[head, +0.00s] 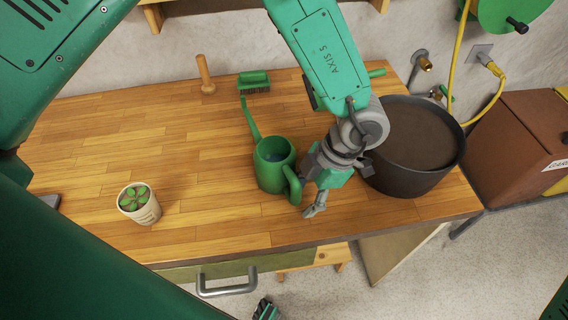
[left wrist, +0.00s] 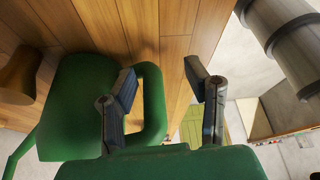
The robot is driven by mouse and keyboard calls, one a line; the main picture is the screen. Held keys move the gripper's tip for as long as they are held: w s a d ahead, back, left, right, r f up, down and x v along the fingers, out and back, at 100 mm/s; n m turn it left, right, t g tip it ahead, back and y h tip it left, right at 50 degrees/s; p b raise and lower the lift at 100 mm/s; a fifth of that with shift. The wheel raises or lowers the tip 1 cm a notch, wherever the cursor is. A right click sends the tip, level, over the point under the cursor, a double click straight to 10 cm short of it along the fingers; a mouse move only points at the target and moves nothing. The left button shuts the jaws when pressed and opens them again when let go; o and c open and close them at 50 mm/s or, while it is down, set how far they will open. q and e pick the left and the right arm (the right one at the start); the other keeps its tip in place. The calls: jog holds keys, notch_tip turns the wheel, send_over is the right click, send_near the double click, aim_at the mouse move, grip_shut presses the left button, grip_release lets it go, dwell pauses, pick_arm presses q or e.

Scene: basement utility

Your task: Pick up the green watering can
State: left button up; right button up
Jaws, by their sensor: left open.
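The green watering can (head: 273,165) stands upright on the wooden workbench near its front edge. Its spout points to the back left and its loop handle (head: 293,185) faces the front right. My left gripper (head: 314,196) is beside the handle, with its fingers partly foreshortened in the head view. In the left wrist view my left gripper (left wrist: 162,82) is open. The outer bar of the can's handle (left wrist: 156,105) appears between the two fingers, with the can's body (left wrist: 70,105) to the left. I see no contact.
A large dark pot (head: 413,145) stands close to the right of my left arm. The workbench (head: 200,225) is clear between the succulent and the can.

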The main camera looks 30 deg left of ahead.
aim_at(297, 179)
pick_arm(q)
jog(key=shift+a, duration=0.85)
grip_shut()
jog(key=shift+a, duration=0.35)
jog(key=shift+d, duration=0.25)
notch_tip(297, 179, up, 9)
jog(key=shift+d+r, duration=0.1)
jog(key=shift+r, duration=0.05)
jog(key=shift+a+r, duration=0.25)
jog(key=shift+r, duration=0.1)
jog(key=shift+d, duration=0.5)
jog(key=shift+a, duration=0.4)
pick_arm(e)
jog(key=shift+a+r, duration=0.1)
jog(key=shift+a, duration=0.9)
